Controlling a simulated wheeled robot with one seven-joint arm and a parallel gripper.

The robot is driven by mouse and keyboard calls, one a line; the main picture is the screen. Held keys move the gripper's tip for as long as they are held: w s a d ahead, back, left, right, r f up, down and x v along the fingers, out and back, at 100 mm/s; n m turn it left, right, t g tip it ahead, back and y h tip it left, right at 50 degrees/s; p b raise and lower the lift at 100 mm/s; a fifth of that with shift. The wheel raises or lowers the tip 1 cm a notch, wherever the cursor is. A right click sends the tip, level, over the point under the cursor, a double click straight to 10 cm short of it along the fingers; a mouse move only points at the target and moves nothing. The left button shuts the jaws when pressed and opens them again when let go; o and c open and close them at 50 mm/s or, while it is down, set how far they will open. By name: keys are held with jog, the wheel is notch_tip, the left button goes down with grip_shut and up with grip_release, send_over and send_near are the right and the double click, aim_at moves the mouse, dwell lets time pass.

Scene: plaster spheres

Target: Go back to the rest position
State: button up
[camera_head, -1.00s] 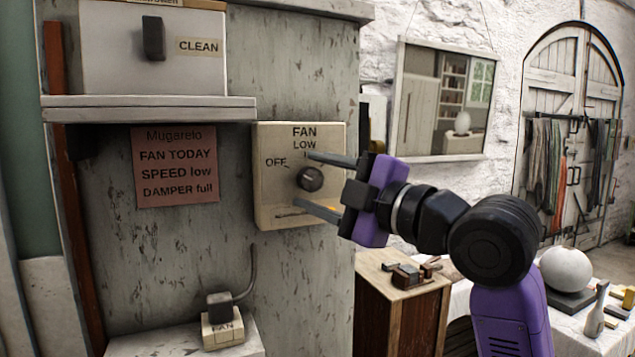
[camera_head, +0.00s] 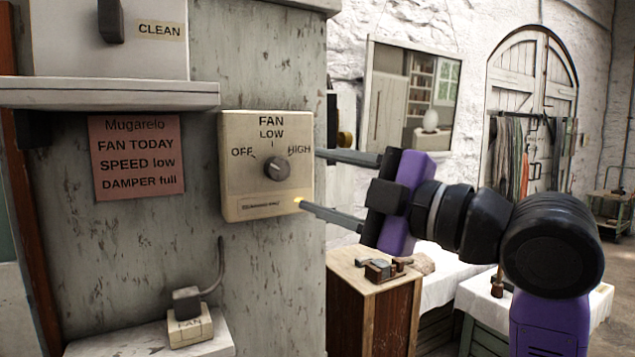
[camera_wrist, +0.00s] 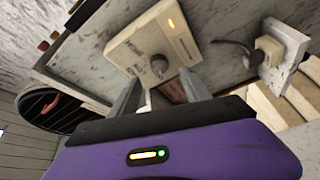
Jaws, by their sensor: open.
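My gripper (camera_head: 312,180) is open and empty. Its two grey fingers point left, spread apart, at the right side of the cream fan switch box (camera_head: 235,195). In the head view the fingertips are to the right of the round dark knob (camera_head: 275,168), with a visible gap. The box is marked OFF, LOW and HIGH; I cannot tell for sure where the knob points. An amber lamp (camera_wrist: 170,22) glows on the box in the wrist view. There the knob (camera_wrist: 159,64) shows beyond the spread fingers, with nothing between them.
A pink note (camera_head: 137,158) reads fan speed low, damper full. A grey shelf (camera_head: 110,94) juts out above it. A FAN plug and socket (camera_head: 190,328) sit below left. A wooden cabinet (camera_head: 372,310) with small tools stands below my arm. Open room lies at the far right.

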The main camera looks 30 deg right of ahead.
dwell(0.4)
jog(key=s+d+r+m+t+h, duration=0.25)
jog(key=d+m+t, duration=0.35)
jog(key=m, duration=0.3)
jog(key=s+d+f+m+h, duration=0.1)
jog(key=s+f+m+h, duration=0.1)
jog(key=f+m+h, duration=0.55)
jog(key=s+d+f+m+h, duration=0.15)
jog(key=f+m, duration=0.35)
jog(key=f, duration=0.5)
jog(key=s+a+f+n+g+y, duration=0.1)
jog(key=s+a+f+g, duration=0.2)
jog(key=s+f, duration=0.7)
jog(key=s+a+f+n+g+y, duration=0.1)
jog(key=s+a+f, duration=0.4)
jog(key=s+f, duration=0.5)
jog(key=s+a+f+n+g+y, duration=0.1)
jog(key=s+f+g, duration=0.4)
jog(key=s+f, duration=0.5)
jog(key=a+y, duration=0.1)
jog(key=a, duration=0.1)
jog(key=shift+s+a, duration=0.15)
jog(key=shift+a, duration=0.25)
